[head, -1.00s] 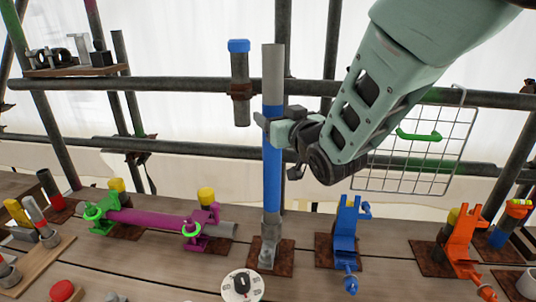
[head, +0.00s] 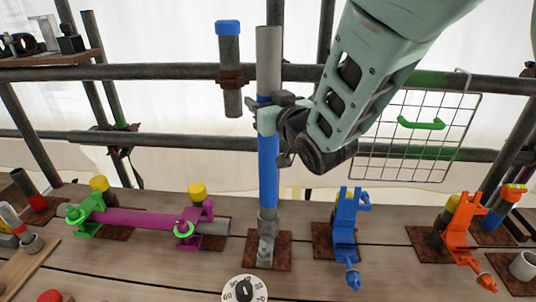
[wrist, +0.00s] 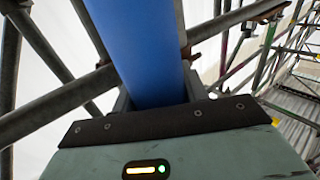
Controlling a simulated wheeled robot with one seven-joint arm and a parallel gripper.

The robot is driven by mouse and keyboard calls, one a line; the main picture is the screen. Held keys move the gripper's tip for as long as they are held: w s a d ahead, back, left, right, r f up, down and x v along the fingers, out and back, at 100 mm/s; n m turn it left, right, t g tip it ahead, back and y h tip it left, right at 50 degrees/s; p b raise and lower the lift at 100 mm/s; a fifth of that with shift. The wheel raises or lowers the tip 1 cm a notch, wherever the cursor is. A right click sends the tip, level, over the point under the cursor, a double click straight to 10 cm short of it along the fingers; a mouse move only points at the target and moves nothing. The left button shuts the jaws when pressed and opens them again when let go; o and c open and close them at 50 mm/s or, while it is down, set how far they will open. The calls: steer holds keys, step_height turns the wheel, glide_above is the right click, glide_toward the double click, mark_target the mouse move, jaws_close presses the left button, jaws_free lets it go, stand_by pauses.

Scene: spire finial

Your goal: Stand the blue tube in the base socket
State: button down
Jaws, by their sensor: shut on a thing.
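The blue tube (head: 268,175) stands upright in the head view, blue in the middle with a bare grey upper end. My gripper (head: 266,118) is shut on its upper part. In the wrist view the blue tube (wrist: 142,50) runs between the jaws. The base socket (head: 266,246) is grey and sits on a rusty plate on the plank deck, directly below the tube. The tube's lower end meets the socket's top in the picture. I cannot tell whether it is inside or just above it.
A magenta tube (head: 140,218) lies in green and magenta clamps to the left. A blue clamp (head: 345,228) and an orange clamp (head: 462,235) stand to the right. A white dial (head: 244,290) is in front. Scaffold pipes and a wire basket (head: 415,140) are behind.

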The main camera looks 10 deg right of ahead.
steer(key=shift+r, duration=0.15)
steer(key=shift+r, duration=0.1)
